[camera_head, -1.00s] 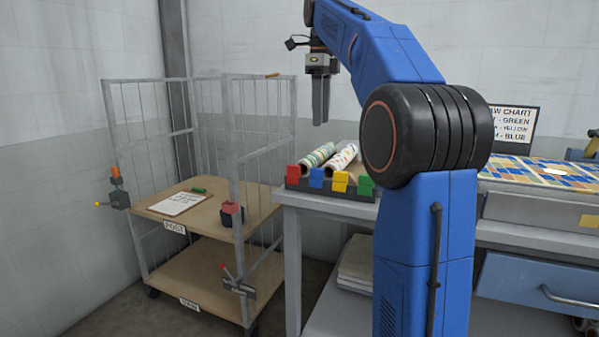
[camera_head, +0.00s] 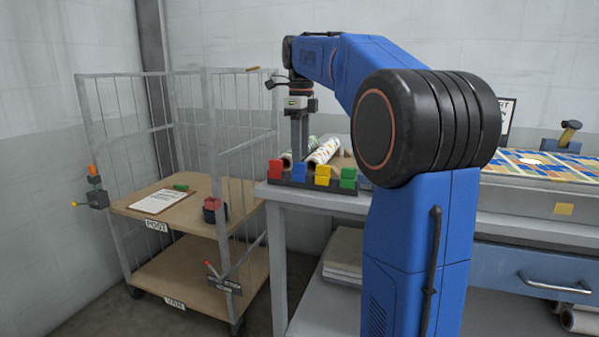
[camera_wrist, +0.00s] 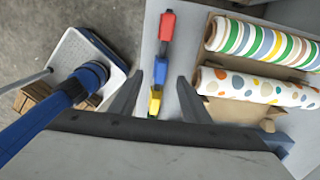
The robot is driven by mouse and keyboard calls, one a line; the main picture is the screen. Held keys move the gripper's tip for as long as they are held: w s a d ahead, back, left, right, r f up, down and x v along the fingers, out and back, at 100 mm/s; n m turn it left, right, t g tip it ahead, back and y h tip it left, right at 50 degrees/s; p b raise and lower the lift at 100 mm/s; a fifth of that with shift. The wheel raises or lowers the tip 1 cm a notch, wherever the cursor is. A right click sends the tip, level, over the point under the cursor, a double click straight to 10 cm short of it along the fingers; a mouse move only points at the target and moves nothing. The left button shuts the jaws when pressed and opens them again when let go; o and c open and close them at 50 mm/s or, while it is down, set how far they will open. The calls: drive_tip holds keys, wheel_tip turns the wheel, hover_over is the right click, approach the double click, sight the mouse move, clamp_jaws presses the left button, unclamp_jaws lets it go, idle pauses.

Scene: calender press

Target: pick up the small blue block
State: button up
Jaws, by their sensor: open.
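The small blue block (camera_head: 299,172) sits in a dark rack (camera_head: 310,186) at the table's front left corner, between a red block (camera_head: 275,169) and a yellow block (camera_head: 322,175). A green block (camera_head: 348,178) is at the rack's right end. My gripper (camera_head: 299,156) points down just above and behind the blue block in the head view. In the wrist view my gripper (camera_wrist: 160,76) is open and empty, and the blue block (camera_wrist: 160,70) shows in the gap between its fingertips. The exact height between them is hard to tell.
Two patterned rolls (camera_wrist: 258,88) lie right beside the blocks in the wrist view. A wire-sided cart (camera_head: 175,205) with a clipboard (camera_head: 160,201) stands left of the grey table (camera_head: 310,199). A patterned sheet (camera_head: 540,165) lies to the right.

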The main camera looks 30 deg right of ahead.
sight(300, 165)
drive_tip(key=shift+w+f, duration=0.15)
drive_tip(key=shift+f, duration=2.5)
clamp_jaws()
